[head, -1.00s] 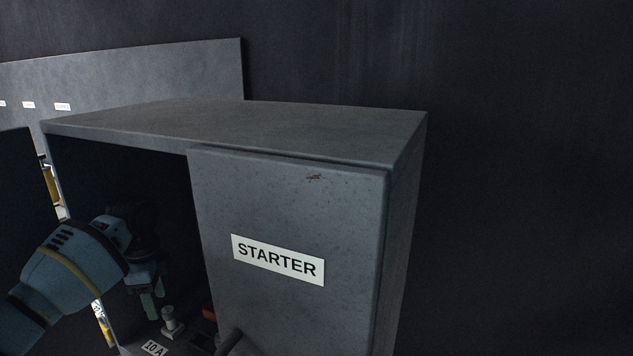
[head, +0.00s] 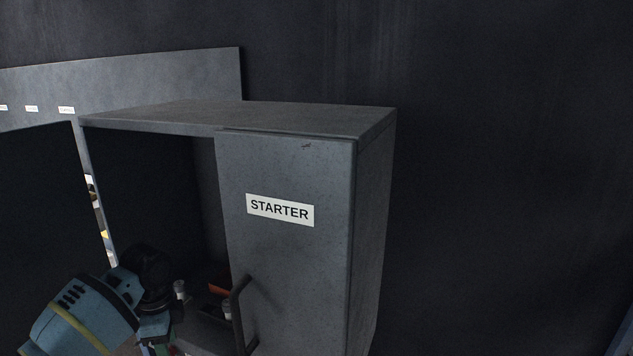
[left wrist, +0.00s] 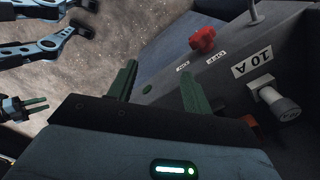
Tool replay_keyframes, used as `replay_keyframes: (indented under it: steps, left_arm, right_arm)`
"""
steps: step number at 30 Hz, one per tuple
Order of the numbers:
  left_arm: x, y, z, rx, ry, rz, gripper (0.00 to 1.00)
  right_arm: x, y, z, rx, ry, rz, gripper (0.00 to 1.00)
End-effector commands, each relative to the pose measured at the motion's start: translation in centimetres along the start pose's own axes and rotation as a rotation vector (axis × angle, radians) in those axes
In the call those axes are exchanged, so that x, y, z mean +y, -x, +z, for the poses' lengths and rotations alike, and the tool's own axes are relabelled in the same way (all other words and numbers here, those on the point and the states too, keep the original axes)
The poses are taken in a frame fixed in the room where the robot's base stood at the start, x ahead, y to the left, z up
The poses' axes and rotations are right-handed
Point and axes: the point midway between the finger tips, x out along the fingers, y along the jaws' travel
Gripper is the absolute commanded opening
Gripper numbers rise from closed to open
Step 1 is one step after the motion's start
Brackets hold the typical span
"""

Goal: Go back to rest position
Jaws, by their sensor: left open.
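My left gripper (left wrist: 158,82) shows its two green fingers apart, with nothing between them, in the left wrist view. In the head view my left arm comes in at the lower left, and the gripper (head: 156,335) is partly cut off by the bottom edge. It is low in front of the open left part of the starter cabinet (head: 290,180). A gripper with two green prongs, seemingly my right one (left wrist: 36,104), shows small at the left edge of the left wrist view; its opening is unclear.
The cabinet's STARTER panel has a dark handle (head: 238,315). In the left wrist view, a red knob (left wrist: 203,39), a grey knob (left wrist: 280,104) and a 10 A label (left wrist: 253,62) sit on the panel beside the left fingers.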

Motion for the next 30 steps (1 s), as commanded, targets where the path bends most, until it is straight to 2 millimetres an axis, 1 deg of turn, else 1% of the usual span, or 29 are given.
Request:
replay_keyframes:
  steps: [1,5,6,8,9,11,15,18,22,26,30]
  left_arm:
    - [1.2,-1.7,-0.8,0.004,-0.002,0.007,0.5]
    - [4.5,-5.7,-2.8,0.019,0.018,0.01,0.5]
    - [5.7,-6.9,-3.4,0.026,0.029,0.012,0.5]
    - [7.6,-8.7,-4.2,0.04,0.048,0.011,0.5]
    - [8.9,-9.8,-4.7,0.051,0.064,0.011,0.5]
    - [10.9,-11.3,-5.4,0.067,0.092,0.011,0.5]
    - [15.6,-14.1,-6.5,0.11,0.174,0.012,0.5]
    - [18.9,-15.5,-6.8,0.139,0.248,0.013,0.5]
    - [23.1,-16.9,-6.8,0.174,0.362,0.014,0.5]
    - [27.1,-17.5,-6.0,0.2,0.493,0.012,0.5]
    - [31.1,-17.6,-4.4,0.211,0.651,0.004,0.5]
  right_arm:
    - [0.1,-0.1,-0.3,0.005,0.001,0.001,0.36]
    - [0.1,-0.1,-0.6,0.013,0.002,0.001,0.36]
    - [0.1,-0.1,-0.6,0.013,0.002,0.001,0.36]
    - [0.1,-0.1,-0.5,0.011,0.001,0.001,0.36]
    - [0.1,0.0,-0.4,0.009,0.001,0.001,0.36]
    - [0.0,0.0,-0.3,0.006,0.0,0.0,0.36]
    - [0.0,0.0,-0.2,0.003,0.0,0.0,0.36]
    - [0.0,0.0,-0.1,0.002,0.0,0.0,0.36]
    - [0.0,0.0,0.0,-0.001,0.0,0.001,0.36]
    - [0.0,0.0,0.1,-0.002,0.0,0.0,0.36]
    - [0.0,0.0,0.1,-0.002,0.0,0.001,0.36]
